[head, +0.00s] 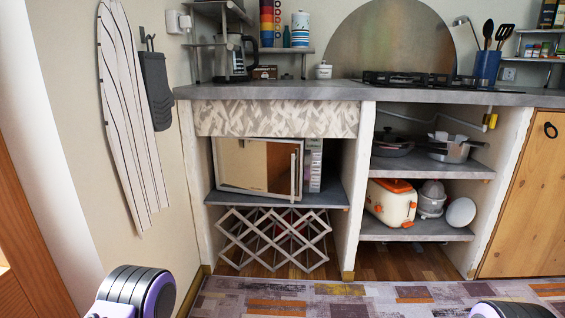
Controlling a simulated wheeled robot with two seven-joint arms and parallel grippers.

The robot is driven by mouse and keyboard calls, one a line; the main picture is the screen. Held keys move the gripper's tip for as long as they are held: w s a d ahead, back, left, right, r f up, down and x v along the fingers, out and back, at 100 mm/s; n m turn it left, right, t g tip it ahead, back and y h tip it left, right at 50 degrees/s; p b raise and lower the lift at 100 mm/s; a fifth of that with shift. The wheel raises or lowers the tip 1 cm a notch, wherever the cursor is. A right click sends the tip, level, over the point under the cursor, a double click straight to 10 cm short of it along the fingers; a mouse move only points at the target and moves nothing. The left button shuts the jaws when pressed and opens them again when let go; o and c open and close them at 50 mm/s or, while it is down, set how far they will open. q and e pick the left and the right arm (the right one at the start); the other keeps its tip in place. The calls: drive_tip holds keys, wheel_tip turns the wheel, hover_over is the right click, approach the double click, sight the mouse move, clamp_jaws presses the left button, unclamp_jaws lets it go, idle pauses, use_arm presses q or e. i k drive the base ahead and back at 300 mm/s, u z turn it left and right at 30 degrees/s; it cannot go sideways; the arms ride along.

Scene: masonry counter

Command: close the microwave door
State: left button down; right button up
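The microwave (284,168) sits on the grey shelf in the left bay under the counter, with a pale frame around a glossy beige and brown panel. Its door (242,164) appears to stand open. The door's lower edge slopes down toward the right, so its right side seems swung out toward me, but the exact angle is hard to judge. Neither of my grippers is in view. Only rounded purple and black parts of my arms show at the bottom left and bottom right edges, well below and apart from the microwave.
A folding lattice rack (275,238) stands below the shelf (325,192). White boxes (313,168) stand right of the microwave. The right bay holds pots (452,148) and an orange-topped appliance (391,202). A patterned rug (330,300) covers open floor. An ironing board (130,120) hangs at left.

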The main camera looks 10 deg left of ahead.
sight(268, 167)
drive_tip(key=u, duration=0.35)
drive_tip(key=i, duration=0.85)
drive_tip(key=u, duration=0.05)
